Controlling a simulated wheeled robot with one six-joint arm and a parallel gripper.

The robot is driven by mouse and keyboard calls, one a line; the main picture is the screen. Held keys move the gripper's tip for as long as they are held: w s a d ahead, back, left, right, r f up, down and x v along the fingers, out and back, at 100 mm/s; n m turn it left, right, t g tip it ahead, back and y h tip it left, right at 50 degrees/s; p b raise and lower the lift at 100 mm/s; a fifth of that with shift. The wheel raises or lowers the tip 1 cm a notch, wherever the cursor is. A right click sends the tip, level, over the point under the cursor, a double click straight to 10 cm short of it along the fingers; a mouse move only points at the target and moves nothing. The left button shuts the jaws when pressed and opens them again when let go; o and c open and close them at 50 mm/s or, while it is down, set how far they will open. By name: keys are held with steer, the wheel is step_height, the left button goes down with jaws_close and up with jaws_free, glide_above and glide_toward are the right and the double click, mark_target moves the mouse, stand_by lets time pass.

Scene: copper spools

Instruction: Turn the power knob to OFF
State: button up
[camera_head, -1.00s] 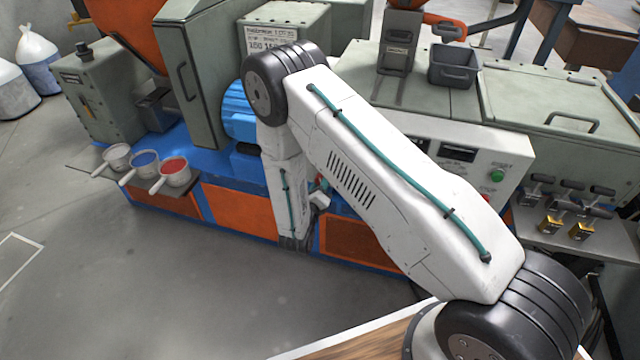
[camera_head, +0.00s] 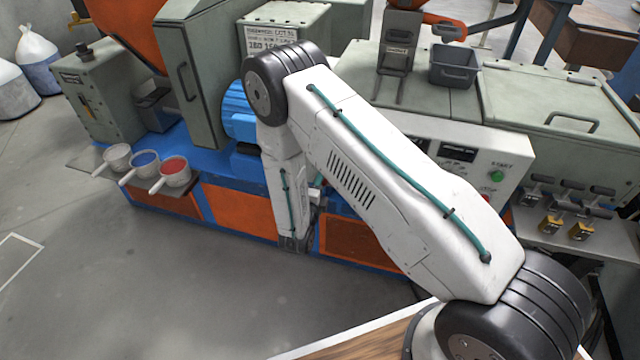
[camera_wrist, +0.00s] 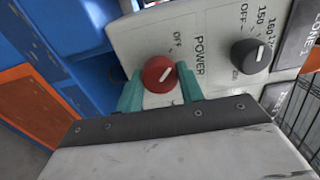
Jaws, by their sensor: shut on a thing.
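The red power knob (camera_wrist: 157,77) sits on a pale grey control panel (camera_wrist: 212,28) in the wrist view. My gripper (camera_wrist: 160,70) has its two teal fingers on either side of the knob and is shut on it. The knob's white pointer line is tilted toward the upper right in the picture. The word OFF is printed just above the knob, and POWER is printed to its right. In the head view my own arm hides the knob and the gripper's fingers.
A black knob (camera_wrist: 251,56) with a number scale and its own OFF mark is close on the right. Blue machine parts (camera_wrist: 72,45) lie to the left. In the head view, a green START button (camera_head: 496,175) shows on the panel's right part.

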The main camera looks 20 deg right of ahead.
stand_by(0.4)
steer(key=o, duration=1)
steer(key=v, duration=0.8)
steer(key=shift+w, duration=0.1)
